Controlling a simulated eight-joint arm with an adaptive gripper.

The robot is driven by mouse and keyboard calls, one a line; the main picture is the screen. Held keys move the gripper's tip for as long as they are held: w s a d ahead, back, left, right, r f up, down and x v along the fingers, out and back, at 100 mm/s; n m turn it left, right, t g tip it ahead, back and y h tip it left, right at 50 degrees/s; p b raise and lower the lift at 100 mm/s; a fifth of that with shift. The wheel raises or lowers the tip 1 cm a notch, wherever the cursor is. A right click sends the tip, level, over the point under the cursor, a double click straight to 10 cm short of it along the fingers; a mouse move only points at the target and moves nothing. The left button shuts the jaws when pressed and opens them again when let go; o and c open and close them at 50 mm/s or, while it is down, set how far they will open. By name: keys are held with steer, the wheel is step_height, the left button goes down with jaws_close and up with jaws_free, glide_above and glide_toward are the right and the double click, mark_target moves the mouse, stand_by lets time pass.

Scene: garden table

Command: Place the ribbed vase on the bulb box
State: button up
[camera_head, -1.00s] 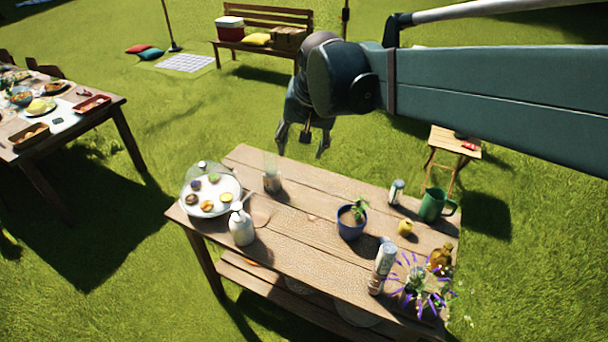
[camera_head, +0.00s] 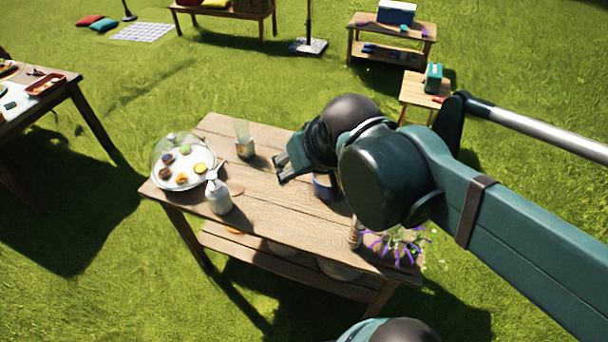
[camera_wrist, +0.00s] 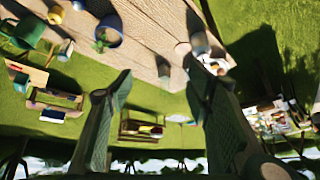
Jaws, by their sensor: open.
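The clear glass vessel (camera_head: 245,148) near the table's back left edge may be the ribbed vase; I cannot make out ribs. It seems to show in the wrist view (camera_wrist: 163,70), beyond and between the fingertips. My gripper (camera_head: 281,170) is over the table, right of this vessel and apart from it. In the wrist view my gripper (camera_wrist: 162,82) has its fingers spread, with nothing between them. A green box (camera_head: 433,77) on the small wooden stool may be the bulb box; I cannot read any label.
The arm hides the table's right part.

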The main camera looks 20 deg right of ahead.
steer(key=shift+s+f+n, duration=0.3)
steer(key=shift+s+f, duration=0.4)
steer(key=shift+s, duration=0.25)
steer(key=shift+f, duration=0.1)
